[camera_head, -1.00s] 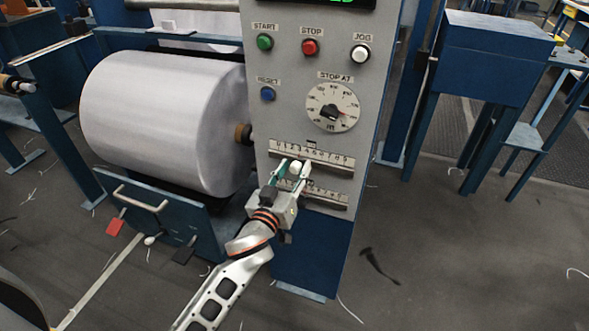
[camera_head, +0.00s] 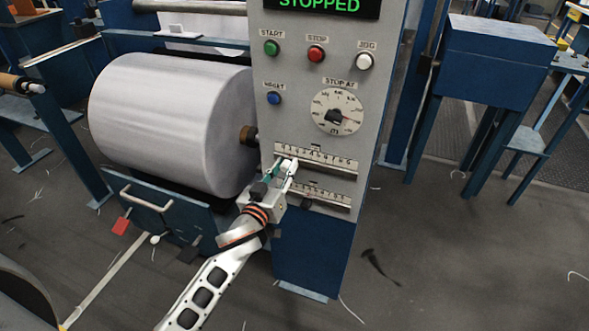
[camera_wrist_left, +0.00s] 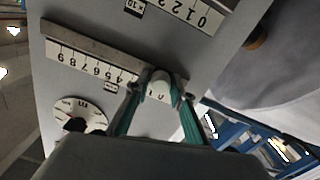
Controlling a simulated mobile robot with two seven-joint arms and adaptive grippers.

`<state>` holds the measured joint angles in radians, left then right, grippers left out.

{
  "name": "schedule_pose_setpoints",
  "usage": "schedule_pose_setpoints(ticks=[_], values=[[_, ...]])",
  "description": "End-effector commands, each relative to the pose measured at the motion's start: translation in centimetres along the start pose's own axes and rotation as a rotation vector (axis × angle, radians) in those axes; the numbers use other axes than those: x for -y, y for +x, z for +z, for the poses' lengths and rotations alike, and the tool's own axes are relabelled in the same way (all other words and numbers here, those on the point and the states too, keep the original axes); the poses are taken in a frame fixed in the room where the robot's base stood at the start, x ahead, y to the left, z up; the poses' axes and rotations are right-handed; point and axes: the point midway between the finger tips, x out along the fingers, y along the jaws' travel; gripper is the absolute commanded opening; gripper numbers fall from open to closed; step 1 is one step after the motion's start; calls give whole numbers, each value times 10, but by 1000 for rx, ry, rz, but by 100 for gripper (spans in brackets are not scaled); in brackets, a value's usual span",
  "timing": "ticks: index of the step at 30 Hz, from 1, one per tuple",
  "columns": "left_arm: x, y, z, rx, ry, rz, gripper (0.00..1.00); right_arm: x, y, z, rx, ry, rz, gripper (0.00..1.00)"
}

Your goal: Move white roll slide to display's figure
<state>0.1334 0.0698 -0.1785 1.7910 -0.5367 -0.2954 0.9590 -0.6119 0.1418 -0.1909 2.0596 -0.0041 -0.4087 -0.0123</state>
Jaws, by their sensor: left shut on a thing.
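My left gripper (camera_head: 282,170) is at the upper number slide (camera_head: 330,161) on the grey control panel (camera_head: 390,60). In the left wrist view its green-edged fingers (camera_wrist_left: 158,92) are shut on a white roll knob (camera_wrist_left: 160,84). That view shows the scale upside down, with 9 to 4 readable left of the fingers. The knob sits toward the low-number end, and its exact figure is hidden. The lower slide (camera_head: 330,196) carries a dark knob (camera_head: 306,203). The display (camera_head: 320,5) reads STOPPED in green; its upper part is cut off. My right gripper is out of view.
A large white roll (camera_head: 170,120) stands left of the panel. START, STOP, JOG and RESET buttons and a STOP AT dial (camera_head: 337,112) sit above the slides. A blue cabinet (camera_head: 490,60) stands at right. The floor right of the panel is mostly clear.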

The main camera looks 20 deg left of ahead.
Motion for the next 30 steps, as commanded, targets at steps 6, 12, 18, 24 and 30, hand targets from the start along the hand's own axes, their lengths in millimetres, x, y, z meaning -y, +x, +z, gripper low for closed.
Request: schedule_pose_setpoints(ticks=[6,12,18,24,30], values=[[0,0,0,-1,-11,1,0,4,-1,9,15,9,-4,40],[0,0,0,-1,-9,1,37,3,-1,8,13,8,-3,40],[0,0,0,-1,-6,1,37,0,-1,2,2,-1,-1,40],[0,-14,1,1,-7,0,37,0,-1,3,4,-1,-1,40],[0,-50,1,1,-8,-1,37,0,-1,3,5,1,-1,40]])
